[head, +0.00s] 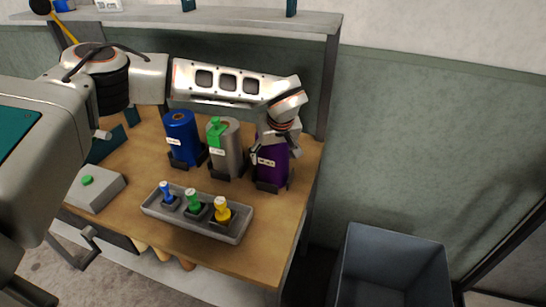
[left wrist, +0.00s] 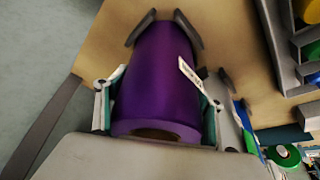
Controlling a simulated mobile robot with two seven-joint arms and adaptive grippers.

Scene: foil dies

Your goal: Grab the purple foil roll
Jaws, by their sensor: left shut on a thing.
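The purple foil roll (head: 273,174) stands upright in a dark holder at the right end of the row on the wooden table. My left gripper (head: 277,148) reaches it from above and is shut on it. In the left wrist view the purple foil roll (left wrist: 160,75) fills the space between the two fingers (left wrist: 158,108), one on each side. A white label sticks out from its side. In the head view my arm and gripper hide the roll's top. My right gripper is not in view.
A silver roll (head: 231,160) with a green-handled tool at its top and a blue roll (head: 181,138) stand to the left. A grey tray (head: 178,221) with blue, green and yellow stamps lies in front. A green-button box (head: 96,193) is at left. A grey bin (head: 390,243) stands right.

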